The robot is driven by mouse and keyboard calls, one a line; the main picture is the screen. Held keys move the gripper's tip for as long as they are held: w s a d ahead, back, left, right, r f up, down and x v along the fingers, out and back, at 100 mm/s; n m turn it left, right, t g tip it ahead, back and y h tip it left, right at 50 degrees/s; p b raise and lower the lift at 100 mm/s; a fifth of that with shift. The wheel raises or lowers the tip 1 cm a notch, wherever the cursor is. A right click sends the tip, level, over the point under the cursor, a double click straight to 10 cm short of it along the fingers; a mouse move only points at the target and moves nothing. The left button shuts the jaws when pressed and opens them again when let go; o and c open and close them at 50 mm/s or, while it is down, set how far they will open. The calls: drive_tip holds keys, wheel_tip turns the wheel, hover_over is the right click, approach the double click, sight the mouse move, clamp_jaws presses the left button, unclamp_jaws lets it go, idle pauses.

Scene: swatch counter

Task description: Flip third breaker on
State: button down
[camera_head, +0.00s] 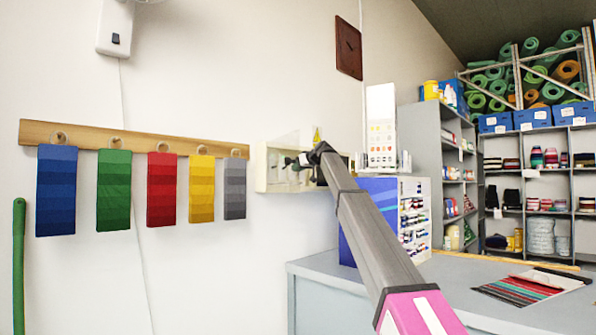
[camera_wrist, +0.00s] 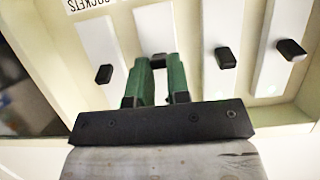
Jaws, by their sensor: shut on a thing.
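The breaker box (camera_head: 262,168) is a cream wall box, partly hidden by my arm in the head view. The wrist view shows its inside, with white breakers and black toggles. One toggle (camera_wrist: 104,74) shows left of my gripper, and two more, a near one (camera_wrist: 225,57) and a far one (camera_wrist: 290,49), show to the right. My gripper (camera_wrist: 158,62) has green fingers, close together over the white breaker (camera_wrist: 155,25) between them. It is shut on that breaker's toggle, which the fingers hide. I cannot tell its on or off position.
A wooden rail (camera_head: 135,138) with hanging colour swatches runs along the wall to the left. A blue display box (camera_head: 368,200) and a white chart stand (camera_head: 381,125) are close right of the breaker box. A grey counter (camera_head: 450,285) lies below.

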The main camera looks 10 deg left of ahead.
drive_tip(key=c, duration=1.1)
unclamp_jaws()
drive_tip(key=v, duration=1)
drive_tip(key=shift+s+d+r, duration=0.2)
